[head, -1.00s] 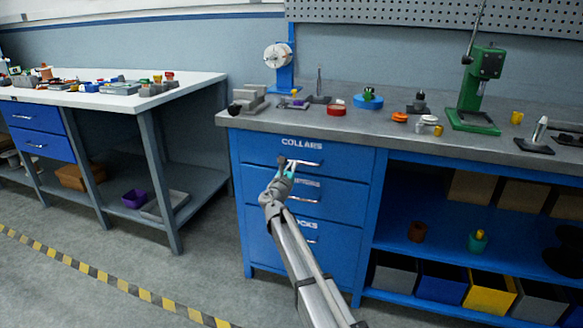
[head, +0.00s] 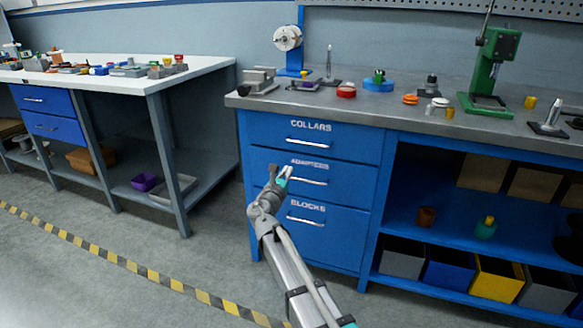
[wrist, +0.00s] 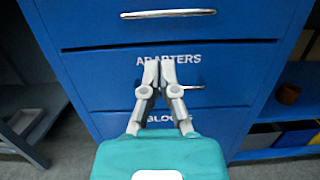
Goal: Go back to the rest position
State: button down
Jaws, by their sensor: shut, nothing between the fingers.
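My gripper (head: 279,174) is in front of the blue drawer cabinet, near the left side of the ADAPTERS drawer (head: 345,190) in the head view. In the wrist view its two grey fingers (wrist: 160,66) meet at the tips, with nothing between them. The fingers overlap the ADAPTERS label and partly hide the handle behind them. The COLLARS drawer (head: 355,147) above and the BLOCKS drawer (head: 345,235) below look closed, as does the ADAPTERS drawer. I cannot tell exactly how far the gripper is from the drawer front.
A grey worktop (head: 400,112) above the drawers carries a green press (head: 490,75), a red ring (head: 346,91) and other small parts. Open shelves with bins (head: 497,279) are on the right. A white-topped table (head: 205,70) stands left. The floor (head: 130,235) before them is clear.

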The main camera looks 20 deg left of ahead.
jog(key=shift+s, duration=0.4)
jog(key=d+f+m+g+h, duration=0.25)
jog(key=d+m, duration=0.25)
jog(key=d, duration=0.4)
jog(key=d+f+m+g+h, duration=0.25)
jog(key=d+m, duration=0.25)
jog(key=d, duration=0.3)
jog(key=s+d+f+m+g+p, duration=0.1)
jog(key=s+d+f+m+g, duration=0.4)
jog(key=d, duration=0.4)
jog(key=s+d+f+m+g, duration=0.2)
jog(key=d+f+m+g, duration=0.15)
jog(key=d+m, duration=0.5)
jog(key=s+d+f+m+g+y+p, duration=0.1)
jog(key=s+d+f+m+g+y, duration=0.25)
jog(key=s+m, duration=0.35)
jog(key=s+d+f+m+g+y+p, duration=0.1)
jog(key=s+d+f+m+g+y, duration=0.25)
jog(key=s, duration=0.55)
notch_tip(320, 180, up, 39)
jog(key=m+p, duration=0.1)
jog(key=p, duration=3.6)
jog(key=shift+s+d+p, duration=0.15)
jog(key=shift+d+p, duration=0.15)
jog(key=shift+d, duration=0.05)
